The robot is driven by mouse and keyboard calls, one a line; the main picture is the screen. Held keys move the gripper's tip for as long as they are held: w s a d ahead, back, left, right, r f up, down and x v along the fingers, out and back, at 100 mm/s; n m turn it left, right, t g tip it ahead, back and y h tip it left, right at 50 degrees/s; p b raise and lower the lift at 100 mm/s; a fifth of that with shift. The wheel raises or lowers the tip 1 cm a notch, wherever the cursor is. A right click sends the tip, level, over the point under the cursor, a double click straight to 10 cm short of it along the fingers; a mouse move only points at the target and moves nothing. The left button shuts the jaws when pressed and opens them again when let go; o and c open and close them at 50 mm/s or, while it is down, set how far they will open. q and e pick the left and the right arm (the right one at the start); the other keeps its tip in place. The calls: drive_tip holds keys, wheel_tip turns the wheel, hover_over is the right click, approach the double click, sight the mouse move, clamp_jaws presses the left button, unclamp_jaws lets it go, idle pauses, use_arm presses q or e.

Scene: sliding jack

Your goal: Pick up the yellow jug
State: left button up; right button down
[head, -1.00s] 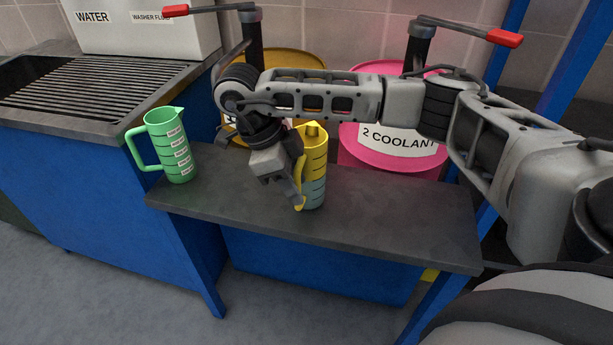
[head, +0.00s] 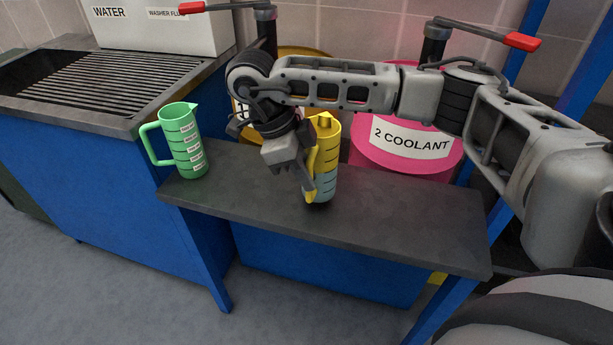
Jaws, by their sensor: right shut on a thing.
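The yellow jug (head: 325,159) stands upright on the dark shelf (head: 400,215), its lower part showing grey-blue. My right gripper (head: 308,183) is at the jug's left side, shut on its yellow handle. The gripper's body partly hides the handle and the jug's left edge. Whether the jug's base touches the shelf is hard to tell. My left gripper is not in view.
A green jug (head: 183,143) stands at the shelf's left end. Behind are a pink coolant drum (head: 410,146) and a yellow drum, each with a red-handled pump. A sink with a ribbed drainer (head: 100,83) is at the left. The shelf's right part is clear.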

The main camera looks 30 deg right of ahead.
drive_tip(key=s+a+r+p, duration=0.1)
drive_tip(key=s+a+r, duration=0.1)
drive_tip(key=a+r, duration=0.9)
drive_tip(key=a, duration=0.3)
